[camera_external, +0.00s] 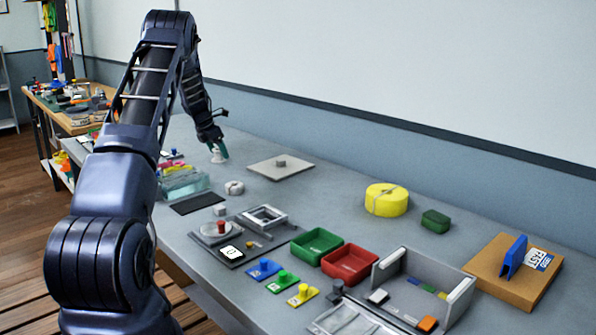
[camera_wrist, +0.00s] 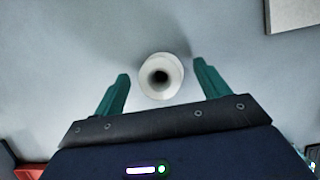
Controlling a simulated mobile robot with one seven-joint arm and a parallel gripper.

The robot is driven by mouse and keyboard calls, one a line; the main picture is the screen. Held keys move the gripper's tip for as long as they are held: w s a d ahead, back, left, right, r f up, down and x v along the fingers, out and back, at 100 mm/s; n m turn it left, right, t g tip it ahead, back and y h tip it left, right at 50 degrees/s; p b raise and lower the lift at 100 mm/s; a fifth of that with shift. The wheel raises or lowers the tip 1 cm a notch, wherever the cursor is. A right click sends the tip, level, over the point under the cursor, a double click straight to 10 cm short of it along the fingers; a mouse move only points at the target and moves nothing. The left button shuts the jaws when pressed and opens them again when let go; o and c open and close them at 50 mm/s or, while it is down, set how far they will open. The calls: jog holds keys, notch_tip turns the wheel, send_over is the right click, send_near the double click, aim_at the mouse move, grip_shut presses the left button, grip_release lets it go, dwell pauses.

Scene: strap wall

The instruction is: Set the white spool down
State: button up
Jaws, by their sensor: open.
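The white spool (camera_wrist: 161,80) stands on the grey tabletop in the wrist view, seen from above with its dark centre hole facing up. It lies between and slightly beyond the tips of my gripper (camera_wrist: 160,82), whose two green fingers are spread apart with a gap on each side of it. In the external view the spool (camera_external: 218,158) shows as a small white shape at the far part of the bench, right by my gripper (camera_external: 221,149), partly hidden by it.
A grey plate with a knob (camera_external: 281,167) lies right of the gripper. A white roll (camera_external: 234,188), a dark mat (camera_external: 196,203) and a clear bin (camera_external: 184,183) are nearer. Green (camera_external: 316,246) and red (camera_external: 349,264) trays and a yellow roll (camera_external: 386,200) stand further right.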

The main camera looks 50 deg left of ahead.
jog(key=v, duration=1.1)
jog(key=shift+d, duration=0.1)
jog(key=d+r+m, duration=0.6)
jog(key=d+r, duration=0.4)
jog(key=d, duration=0.5)
jog(key=d+r+m, duration=0.6)
jog(key=d+r, duration=0.4)
jog(key=d, duration=0.5)
jog(key=s+d+r+m, duration=0.2)
jog(key=d+r+m, duration=0.1)
jog(key=d, duration=0.4)
jog(key=s+d+r+m, duration=0.2)
jog(key=d+r, duration=0.1)
jog(key=d, duration=0.3)
jog(key=s+d+r+m, duration=0.2)
jog(key=s+d+m, duration=0.4)
jog(key=s+d, duration=0.45)
jog(key=s+d+f+m, duration=0.2)
jog(key=s+d+m, duration=0.4)
jog(key=s+d, duration=0.2)
jog(key=s+d+f+m, duration=0.3)
jog(key=s+d+m, duration=0.4)
jog(key=s, duration=0.6)
jog(key=shift+d+f, duration=0.25)
jog(key=shift+d, duration=0.15)
jog(key=shift+s, duration=0.1)
